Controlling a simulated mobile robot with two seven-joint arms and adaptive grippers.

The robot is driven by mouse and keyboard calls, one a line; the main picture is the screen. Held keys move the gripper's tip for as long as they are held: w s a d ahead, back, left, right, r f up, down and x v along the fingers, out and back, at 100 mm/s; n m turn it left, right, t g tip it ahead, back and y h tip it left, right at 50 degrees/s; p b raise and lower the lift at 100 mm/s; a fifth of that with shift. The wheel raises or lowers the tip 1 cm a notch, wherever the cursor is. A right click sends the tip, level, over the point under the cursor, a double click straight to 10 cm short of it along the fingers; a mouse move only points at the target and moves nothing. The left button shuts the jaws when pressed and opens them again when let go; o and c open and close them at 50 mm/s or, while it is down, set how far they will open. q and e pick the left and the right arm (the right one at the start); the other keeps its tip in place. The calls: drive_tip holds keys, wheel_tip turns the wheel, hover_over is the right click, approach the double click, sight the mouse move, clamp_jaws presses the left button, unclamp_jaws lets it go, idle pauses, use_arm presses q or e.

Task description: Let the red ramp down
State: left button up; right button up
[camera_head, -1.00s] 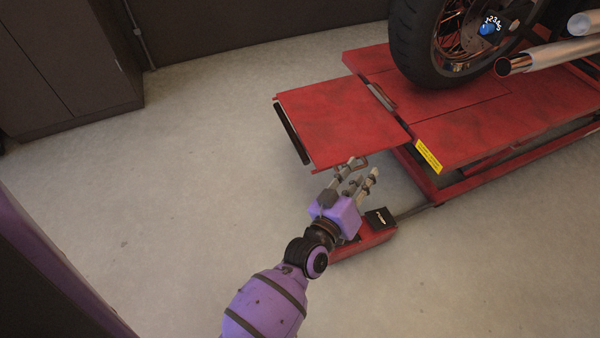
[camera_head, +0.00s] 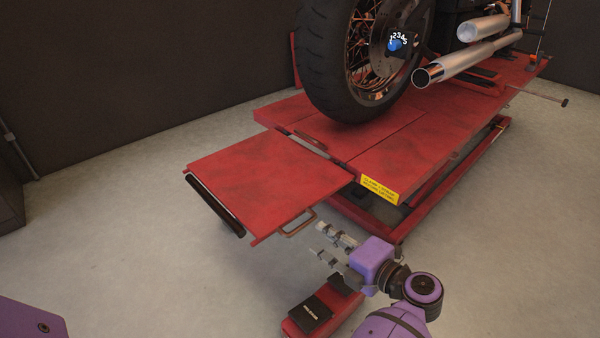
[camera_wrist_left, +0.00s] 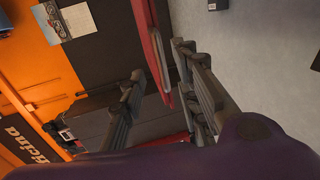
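The red ramp (camera_head: 262,180) sticks out about level from the end of the red lift, above the floor, with a black strip along its outer edge. A small metal loop handle (camera_head: 297,224) is on its near side edge. Whether a finger touches the handle cannot be told.
A motorcycle wheel (camera_head: 345,60) stands on the lift deck (camera_head: 430,135), which bears a yellow label (camera_head: 380,190). A red foot pedal unit with a black pad (camera_head: 310,312) lies on the floor below my gripper. The floor (camera_head: 130,230) left of the ramp is clear.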

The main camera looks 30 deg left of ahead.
sight(305, 226)
use_arm(q)
drive_tip(key=x, duration=0.2)
drive_tip(key=b+x, duration=0.1)
drive_tip(key=x, duration=0.2)
drive_tip(key=b+x, duration=0.1)
drive_tip(key=x, duration=0.1)
drive_tip(key=shift+s+a, duration=0.2)
drive_tip(key=shift+a, duration=0.35)
clamp_jaws()
